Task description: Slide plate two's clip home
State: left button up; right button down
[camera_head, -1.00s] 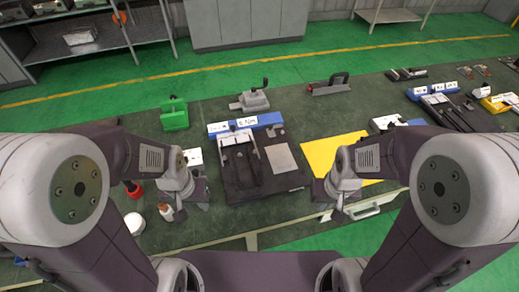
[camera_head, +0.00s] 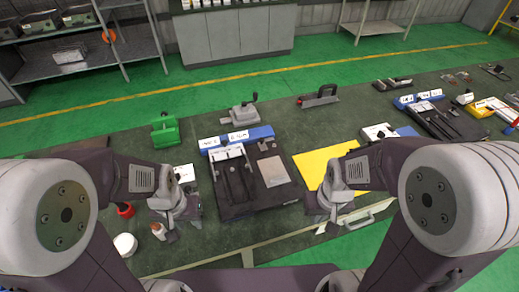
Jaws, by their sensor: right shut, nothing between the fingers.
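A dark fixture board (camera_head: 233,205) lies on the bench between my two grippers, with a blue strip bearing white labels (camera_head: 237,138) along its far edge. On its left half is a pale metal part with dark bars (camera_head: 229,152). On its right half is a flat grey plate (camera_head: 273,171). I cannot tell which part is plate two or its clip at this size. My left gripper (camera_head: 170,229) points down left of the board; its jaw opening cannot be made out. My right gripper (camera_head: 325,217) is shut and empty, just right of the board.
A yellow sheet (camera_head: 318,163) lies right of the board. A green block (camera_head: 165,132), a grey vice-like tool (camera_head: 243,114) and a black-handled tool (camera_head: 320,97) stand behind. A red-topped item (camera_head: 125,210), a white pot (camera_head: 125,244) and a small bottle (camera_head: 159,231) sit near the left gripper.

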aim_at(262, 145)
jog(key=i+l+u, duration=0.1)
jog(key=u, duration=0.4)
jog(key=l+u, duration=0.2)
jog(key=u, duration=0.25)
jog(key=l+u, duration=0.25)
jog(key=u, duration=0.25)
